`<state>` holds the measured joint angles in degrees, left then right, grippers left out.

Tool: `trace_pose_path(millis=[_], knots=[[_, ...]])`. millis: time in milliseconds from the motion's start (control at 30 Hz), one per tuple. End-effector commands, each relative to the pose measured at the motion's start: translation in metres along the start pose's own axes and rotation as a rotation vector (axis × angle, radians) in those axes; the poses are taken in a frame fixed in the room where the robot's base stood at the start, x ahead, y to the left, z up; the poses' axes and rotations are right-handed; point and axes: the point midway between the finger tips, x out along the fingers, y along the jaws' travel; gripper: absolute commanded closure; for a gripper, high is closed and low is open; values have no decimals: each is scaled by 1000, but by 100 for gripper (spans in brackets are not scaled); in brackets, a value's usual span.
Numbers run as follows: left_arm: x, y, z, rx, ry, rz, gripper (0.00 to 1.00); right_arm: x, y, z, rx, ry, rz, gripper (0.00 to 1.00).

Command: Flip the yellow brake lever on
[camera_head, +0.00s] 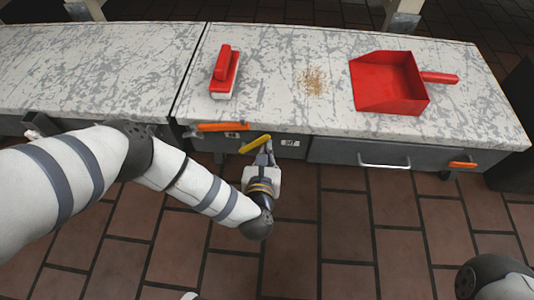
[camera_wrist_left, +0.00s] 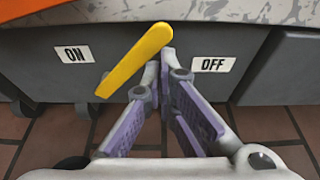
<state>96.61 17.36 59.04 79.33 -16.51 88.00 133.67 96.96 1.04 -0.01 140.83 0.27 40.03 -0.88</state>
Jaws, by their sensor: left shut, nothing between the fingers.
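The yellow brake lever (camera_head: 256,144) is on the front of the table unit, and it also shows in the left wrist view (camera_wrist_left: 135,60). It lies slanted between the ON label (camera_wrist_left: 75,53) and the OFF label (camera_wrist_left: 213,64); its lower left end is below ON and its upper right end lies between the labels. My left gripper (camera_head: 266,151) is shut and empty. Its fingertips (camera_wrist_left: 161,66) are at the lever's right side, under its upper end; I cannot tell whether they touch it. My right gripper is not in view.
On the worktop (camera_head: 290,48) are a red brush (camera_head: 226,72), a pile of crumbs (camera_head: 313,81) and a red dustpan (camera_head: 388,82). Orange handles (camera_head: 222,127) and a drawer with a metal handle (camera_head: 384,165) are on the front. The tiled floor before it is clear.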

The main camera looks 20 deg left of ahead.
Motion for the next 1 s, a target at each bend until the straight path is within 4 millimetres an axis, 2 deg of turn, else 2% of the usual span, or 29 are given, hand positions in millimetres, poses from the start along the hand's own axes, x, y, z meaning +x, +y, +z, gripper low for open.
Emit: trace_pose_path(millis=[367,1000], knots=[[-3,6,8,0,-1,1,100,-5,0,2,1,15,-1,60],[0,4,4,1,2,0,100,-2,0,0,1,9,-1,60]])
